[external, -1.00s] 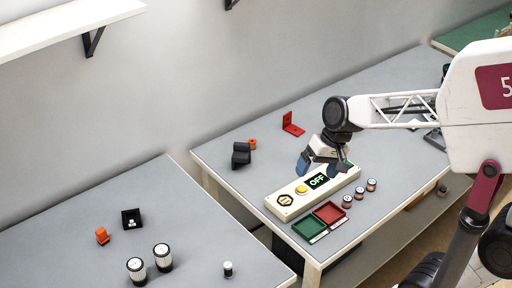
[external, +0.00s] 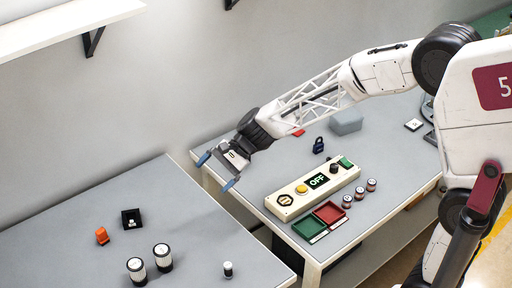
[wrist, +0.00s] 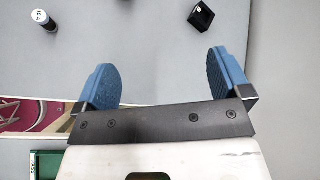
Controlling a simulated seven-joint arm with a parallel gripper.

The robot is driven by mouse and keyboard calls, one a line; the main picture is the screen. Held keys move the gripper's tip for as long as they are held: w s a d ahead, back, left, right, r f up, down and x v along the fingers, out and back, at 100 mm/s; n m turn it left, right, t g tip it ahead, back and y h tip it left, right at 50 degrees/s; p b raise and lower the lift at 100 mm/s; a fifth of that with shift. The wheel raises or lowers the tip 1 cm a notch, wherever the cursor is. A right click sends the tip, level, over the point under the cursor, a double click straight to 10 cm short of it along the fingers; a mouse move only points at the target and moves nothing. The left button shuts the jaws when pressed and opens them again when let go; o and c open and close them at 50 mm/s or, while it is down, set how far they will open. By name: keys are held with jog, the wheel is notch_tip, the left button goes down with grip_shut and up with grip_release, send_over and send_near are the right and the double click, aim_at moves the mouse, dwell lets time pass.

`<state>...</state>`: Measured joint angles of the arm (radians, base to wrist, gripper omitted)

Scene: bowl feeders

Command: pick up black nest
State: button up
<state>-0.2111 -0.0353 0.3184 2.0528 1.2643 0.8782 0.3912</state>
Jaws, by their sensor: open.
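The black nest (external: 131,219) is a small square black holder with a white piece in it, on the left table. It also shows near the top right of the wrist view (wrist: 201,16), ahead of my fingers. My gripper (external: 216,171) has its blue-padded fingers spread wide and holds nothing. It hangs above the left end of the right table, apart from the nest and to its right. The wrist view shows bare grey surface between the fingers (wrist: 165,78).
On the left table, an orange part (external: 102,236), two large black-and-white cylinders (external: 163,257) and a small cylinder (external: 228,269) stand around the nest. A gap separates the tables. The right table holds a control panel (external: 285,199) reading OFF and green and red trays (external: 309,228).

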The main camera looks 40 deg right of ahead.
jog(key=w+a+f+m+t+y, duration=0.1)
jog(key=w+a+f+m+y, duration=0.1)
jog(key=w+a+f+m, duration=0.45)
jog(key=m+t, duration=0.3)
jog(key=m, duration=0.1)
send_near(126, 219)
jog(key=shift+w+d+f, duration=0.1)
jog(key=shift+w+d, duration=0.1)
jog(key=shift+d, duration=0.25)
jog(key=shift+w+d+f, duration=0.1)
jog(key=shift+w+d, duration=0.15)
jog(key=shift+d, duration=0.2)
jog(key=shift+g, duration=0.3)
jog(key=shift+x, duration=1.3)
jog(key=shift+a, duration=0.1)
jog(key=shift+x, duration=2.55)
jog(key=shift+r, duration=0.1)
jog(key=c, duration=1.1)
